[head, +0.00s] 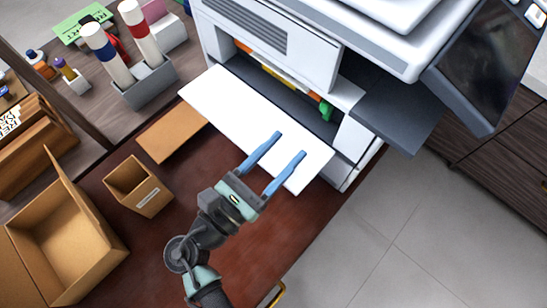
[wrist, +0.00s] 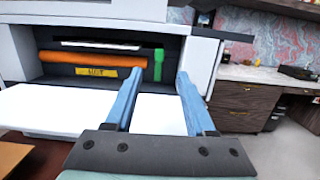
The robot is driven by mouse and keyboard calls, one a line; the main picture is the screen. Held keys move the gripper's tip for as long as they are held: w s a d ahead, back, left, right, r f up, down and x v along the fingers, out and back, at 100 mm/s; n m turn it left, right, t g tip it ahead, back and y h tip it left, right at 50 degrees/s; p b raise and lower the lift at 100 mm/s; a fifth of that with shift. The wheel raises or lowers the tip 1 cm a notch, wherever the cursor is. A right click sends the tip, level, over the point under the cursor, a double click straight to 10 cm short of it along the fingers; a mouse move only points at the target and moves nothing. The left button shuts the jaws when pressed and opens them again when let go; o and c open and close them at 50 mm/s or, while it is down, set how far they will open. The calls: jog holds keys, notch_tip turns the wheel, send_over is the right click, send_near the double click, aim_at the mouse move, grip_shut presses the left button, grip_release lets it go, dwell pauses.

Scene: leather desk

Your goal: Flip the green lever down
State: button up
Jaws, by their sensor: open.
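The green lever (head: 326,109) is inside the open front of a white printer, at the right end of the opening. In the wrist view the green lever (wrist: 158,64) stands upright beside an orange roller (wrist: 92,59). My gripper (head: 290,142) is open and empty, its two blue fingers pointing toward the opening above the lowered white front panel (head: 240,111). In the wrist view my gripper (wrist: 157,85) has its fingers on either side of the lever in the picture, with the lever farther off. No contact with the lever shows.
A dark control screen (head: 487,75) juts out on the printer's right. Cardboard boxes (head: 138,187) stand at the left on the reddish-brown desk. A grey holder (head: 145,85) with rolls is behind them. Open floor (head: 400,240) lies to the right.

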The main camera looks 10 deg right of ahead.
jog(key=shift+v, duration=1.1)
jog(key=shift+w, duration=0.1)
